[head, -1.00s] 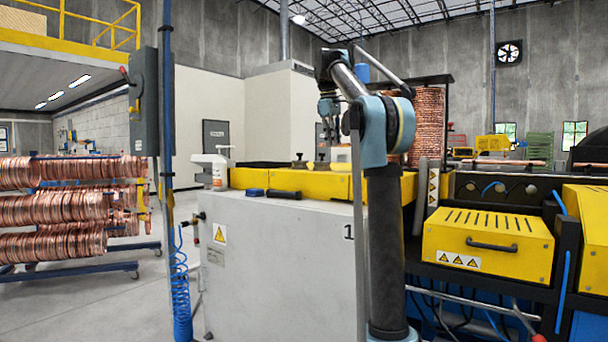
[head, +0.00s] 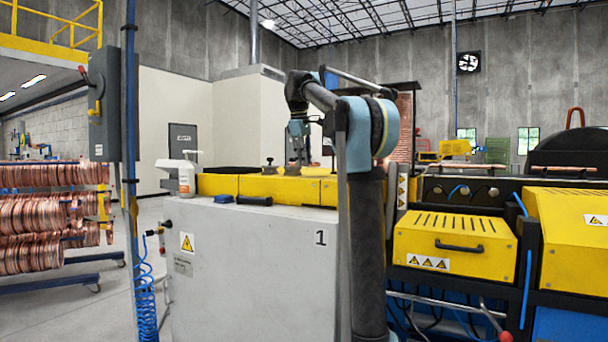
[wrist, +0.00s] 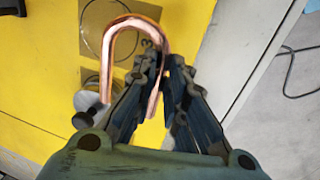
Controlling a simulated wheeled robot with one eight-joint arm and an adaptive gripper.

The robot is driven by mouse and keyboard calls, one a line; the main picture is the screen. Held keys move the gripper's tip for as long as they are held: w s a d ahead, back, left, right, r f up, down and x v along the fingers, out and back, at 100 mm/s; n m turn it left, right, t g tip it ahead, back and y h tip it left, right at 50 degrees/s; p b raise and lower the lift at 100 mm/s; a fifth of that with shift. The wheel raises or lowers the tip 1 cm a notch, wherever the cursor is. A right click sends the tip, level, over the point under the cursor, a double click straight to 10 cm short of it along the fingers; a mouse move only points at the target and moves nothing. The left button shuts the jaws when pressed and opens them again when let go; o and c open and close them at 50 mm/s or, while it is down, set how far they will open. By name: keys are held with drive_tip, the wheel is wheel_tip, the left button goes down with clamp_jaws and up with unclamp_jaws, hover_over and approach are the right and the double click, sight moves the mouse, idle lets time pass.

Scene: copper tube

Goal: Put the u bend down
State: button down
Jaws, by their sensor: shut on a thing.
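The u bend (wrist: 106,35) is a shiny copper tube bent into a U, seen in the wrist view with its curve toward the top. My gripper (wrist: 164,66) is shut on its right leg; the left leg hangs free beside the fingers. The u bend is over the yellow surface (wrist: 42,88); I cannot tell whether it touches it. In the head view my gripper (head: 297,160) is low over the yellow top (head: 262,187) of the grey cabinet (head: 255,265). The u bend is too small to make out there.
A dark knob (head: 269,167) stands on the yellow top close to my gripper. A black-handled tool (head: 254,201) lies on the front ledge. A yellow box with a handle (head: 455,243) is at right.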

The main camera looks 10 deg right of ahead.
drive_tip(key=shift+s+a+x, duration=0.15)
drive_tip(key=shift+s+x, duration=0.05)
drive_tip(key=shift+x, duration=0.9)
drive_tip(key=shift+s+a+x, duration=0.1)
drive_tip(key=shift+s+x, duration=0.05)
drive_tip(key=shift+x, duration=0.9)
drive_tip(key=shift+f, duration=0.15)
drive_tip(key=c, duration=1.9)
unclamp_jaws()
